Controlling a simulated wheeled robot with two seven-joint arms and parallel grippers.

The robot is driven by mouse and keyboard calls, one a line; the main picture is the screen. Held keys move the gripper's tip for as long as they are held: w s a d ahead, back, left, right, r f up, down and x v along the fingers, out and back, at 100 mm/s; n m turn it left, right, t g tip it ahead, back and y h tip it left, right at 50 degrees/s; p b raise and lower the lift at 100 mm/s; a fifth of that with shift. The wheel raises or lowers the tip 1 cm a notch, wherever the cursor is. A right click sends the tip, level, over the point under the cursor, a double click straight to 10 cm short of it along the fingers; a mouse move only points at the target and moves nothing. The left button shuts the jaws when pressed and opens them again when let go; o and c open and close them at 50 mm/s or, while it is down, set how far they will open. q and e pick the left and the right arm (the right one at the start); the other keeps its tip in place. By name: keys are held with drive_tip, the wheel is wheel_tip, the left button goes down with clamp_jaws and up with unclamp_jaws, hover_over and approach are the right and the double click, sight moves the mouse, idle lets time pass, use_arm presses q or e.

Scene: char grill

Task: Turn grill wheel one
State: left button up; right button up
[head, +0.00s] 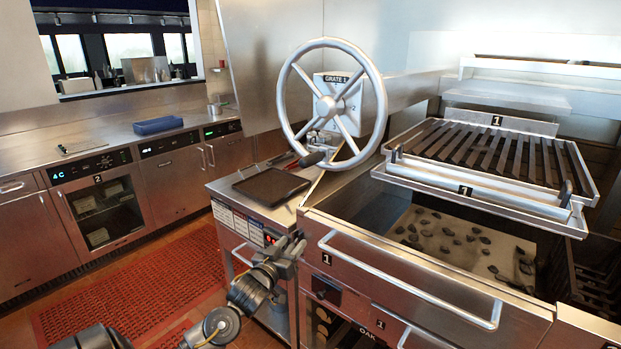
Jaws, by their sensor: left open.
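The grill wheel (285,92) is a large silver spoked handwheel, mounted on a metal box labelled "GRATE 1" (338,78) in the middle of the head view. The slatted grate (497,152), marked 1, sits raised at the right above the firebox with dark coals (455,240). My left gripper (291,246) is open and empty, low in front of the side counter, well below the wheel and apart from it. My right gripper is not in view.
A black tray (270,187) lies on the side counter under the wheel. A long drawer handle (410,285) juts from the grill front. A blue tray (158,125) sits on the back-left counter. The red floor mat (170,285) is clear.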

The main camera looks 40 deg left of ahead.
sight(310, 159)
use_arm(q)
drive_tip(key=s+d+r+t+h+p, duration=0.1)
drive_tip(key=s+d+r+t, duration=0.1)
drive_tip(key=r, duration=0.8)
drive_tip(key=s+d+r+t, duration=0.2)
drive_tip(key=s+r, duration=0.1)
drive_tip(key=r, duration=0.8)
drive_tip(key=p+x, duration=0.4)
drive_tip(key=x, duration=0.6)
drive_tip(key=shift+d, duration=0.1)
drive_tip(key=shift+w+r, duration=0.15)
drive_tip(key=shift+w, duration=0.4)
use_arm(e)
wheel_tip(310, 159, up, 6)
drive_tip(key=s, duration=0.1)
use_arm(q)
drive_tip(key=shift+c, duration=0.5)
clamp_jaws()
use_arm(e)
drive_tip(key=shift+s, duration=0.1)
